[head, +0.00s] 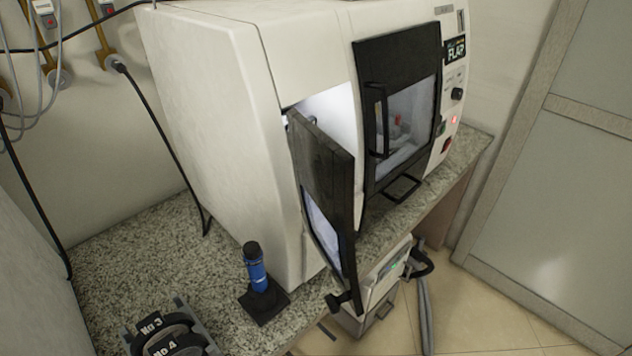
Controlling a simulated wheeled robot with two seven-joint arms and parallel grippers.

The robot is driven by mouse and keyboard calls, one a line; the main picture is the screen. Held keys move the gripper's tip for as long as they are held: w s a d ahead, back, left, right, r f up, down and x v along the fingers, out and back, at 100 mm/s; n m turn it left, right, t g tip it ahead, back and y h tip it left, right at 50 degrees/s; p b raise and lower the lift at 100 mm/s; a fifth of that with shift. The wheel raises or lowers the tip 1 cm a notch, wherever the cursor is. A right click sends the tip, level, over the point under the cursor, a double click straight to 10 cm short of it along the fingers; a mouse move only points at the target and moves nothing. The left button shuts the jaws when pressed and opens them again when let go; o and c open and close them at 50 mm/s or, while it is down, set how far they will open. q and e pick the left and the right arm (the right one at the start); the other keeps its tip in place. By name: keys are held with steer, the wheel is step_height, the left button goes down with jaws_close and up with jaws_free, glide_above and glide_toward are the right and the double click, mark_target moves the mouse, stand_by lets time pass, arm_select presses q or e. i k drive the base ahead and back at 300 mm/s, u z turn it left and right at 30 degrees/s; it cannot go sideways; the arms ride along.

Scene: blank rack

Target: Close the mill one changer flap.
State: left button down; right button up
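The white mill (210,110) stands on a speckled stone counter. A dark-framed flap (325,185) on the left of its front stands open, swung outward, with a lit white interior showing behind it. The flap has a pane in its lower part and a dark knob (338,301) at its bottom edge. To its right, a larger dark door (398,100) with a window and a vertical bar handle (377,120) looks shut. A small display (456,50) on the mill reads "FLAP". Neither of my grippers is in view.
A blue and black cylinder (256,272) stands upright on a black base on the counter (130,245), left of the open flap. Numbered dark round items (165,335) sit at the bottom left. A white unit (385,280) with a hose is below the counter. Floor at right is clear.

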mark_target(324, 171)
steer(key=k, duration=1)
steer(key=u, duration=0.85)
steer(key=i, duration=0.65)
steer(key=z, duration=1.3)
